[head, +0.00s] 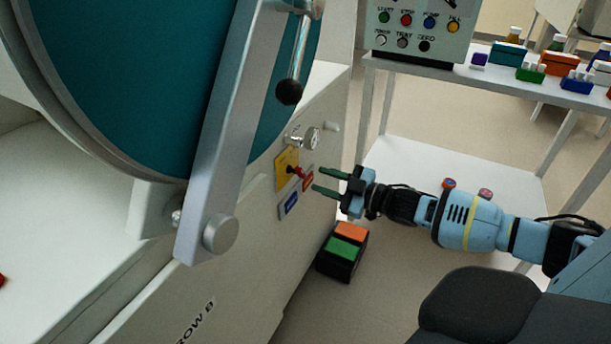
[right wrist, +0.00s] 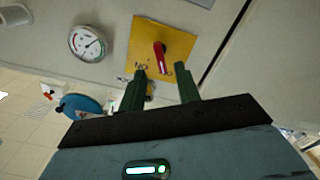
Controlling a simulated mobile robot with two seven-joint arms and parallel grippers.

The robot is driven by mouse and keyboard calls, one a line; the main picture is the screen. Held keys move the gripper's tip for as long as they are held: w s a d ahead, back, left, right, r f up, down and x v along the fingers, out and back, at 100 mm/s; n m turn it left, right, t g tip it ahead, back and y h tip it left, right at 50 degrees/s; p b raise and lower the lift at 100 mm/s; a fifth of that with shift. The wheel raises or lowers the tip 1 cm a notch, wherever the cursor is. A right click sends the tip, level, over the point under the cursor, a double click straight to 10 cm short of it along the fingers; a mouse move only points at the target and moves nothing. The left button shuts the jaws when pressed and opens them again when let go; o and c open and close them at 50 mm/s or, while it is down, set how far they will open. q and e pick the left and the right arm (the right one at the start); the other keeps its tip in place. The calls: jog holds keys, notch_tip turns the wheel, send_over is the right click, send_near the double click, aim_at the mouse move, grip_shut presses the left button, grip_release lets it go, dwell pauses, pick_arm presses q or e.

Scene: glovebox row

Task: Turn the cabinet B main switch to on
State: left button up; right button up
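The main switch is a yellow plate (head: 281,162) with a red handle (head: 298,171) on the side of the white cabinet (head: 265,235). In the right wrist view the yellow plate (right wrist: 185,45) fills the upper middle, and the red handle (right wrist: 159,53) points down the picture. Lettering by the left fingertip is partly covered. My right gripper (head: 318,179) is open and empty, just right of the handle. In the right wrist view its fingertips (right wrist: 160,70) lie either side of the handle's end; the head view shows a small gap. My left gripper is out of view.
A round gauge (head: 311,138) sits above the switch. A large teal door (head: 120,80) with a grey bar and black-knobbed lever (head: 289,92) is at left. A black box with orange and green tops (head: 343,250) is below my gripper. A shelved table (head: 500,85) stands behind.

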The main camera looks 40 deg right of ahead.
aim_at(304, 174)
jog(key=shift+b+x, duration=0.6)
jog(key=shift+x, duration=2.15)
grip_shut()
